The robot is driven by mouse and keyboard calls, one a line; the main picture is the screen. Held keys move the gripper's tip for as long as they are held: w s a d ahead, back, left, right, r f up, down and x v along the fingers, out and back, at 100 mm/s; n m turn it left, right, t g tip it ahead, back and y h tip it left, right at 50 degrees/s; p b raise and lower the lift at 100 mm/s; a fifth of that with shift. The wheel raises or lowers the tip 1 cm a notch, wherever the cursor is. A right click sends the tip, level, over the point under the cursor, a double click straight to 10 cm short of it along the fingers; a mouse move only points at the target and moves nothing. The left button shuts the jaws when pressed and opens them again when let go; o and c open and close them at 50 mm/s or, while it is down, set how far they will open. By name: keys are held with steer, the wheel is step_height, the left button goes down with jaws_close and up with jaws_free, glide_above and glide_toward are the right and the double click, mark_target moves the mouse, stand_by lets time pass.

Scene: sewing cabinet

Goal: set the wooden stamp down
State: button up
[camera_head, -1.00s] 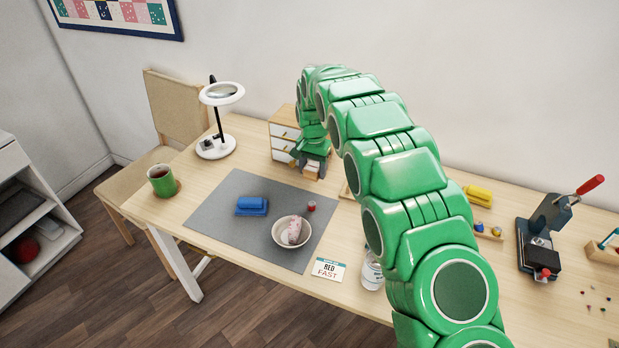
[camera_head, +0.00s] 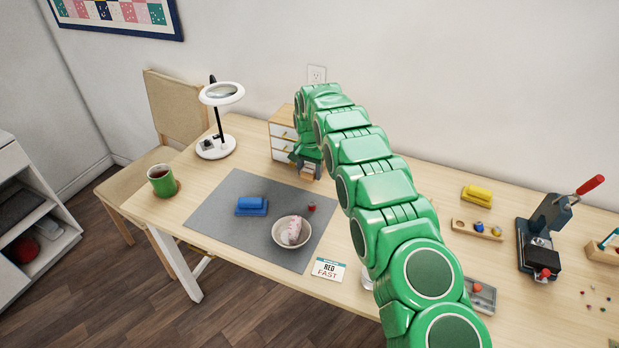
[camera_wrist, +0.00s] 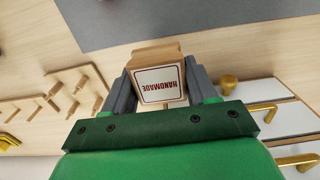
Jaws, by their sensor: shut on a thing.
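The wooden stamp (camera_wrist: 157,80) is a small wood block with a white label reading "HANDMADE". In the wrist view it sits between the two grey fingers of my gripper (camera_wrist: 160,88), which are shut on it. In the head view my gripper (camera_head: 308,168) is low in front of the small drawer cabinet (camera_head: 283,136), just beyond the grey mat's far right corner, and the stamp is only partly visible there. I cannot tell whether the stamp touches the table (camera_head: 157,208).
The grey mat (camera_head: 225,195) bears a blue block (camera_head: 251,206) and a bowl (camera_head: 281,239). A wooden peg rack (camera_wrist: 75,95) lies left of the stamp in the wrist view. The cabinet's gold-handled drawers (camera_wrist: 290,120) are close on the right.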

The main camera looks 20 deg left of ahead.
mark_target(310, 186)
steer(key=shift+w+a+f, duration=0.15)
steer(key=shift+w+f, duration=0.1)
steer(key=shift+f, duration=1.6)
steer(key=shift+f, duration=0.6)
steer(key=o, duration=1.1)
steer(key=shift+c, duration=0.2)
step_height(310, 186, up, 13)
steer(key=shift+r, duration=0.1)
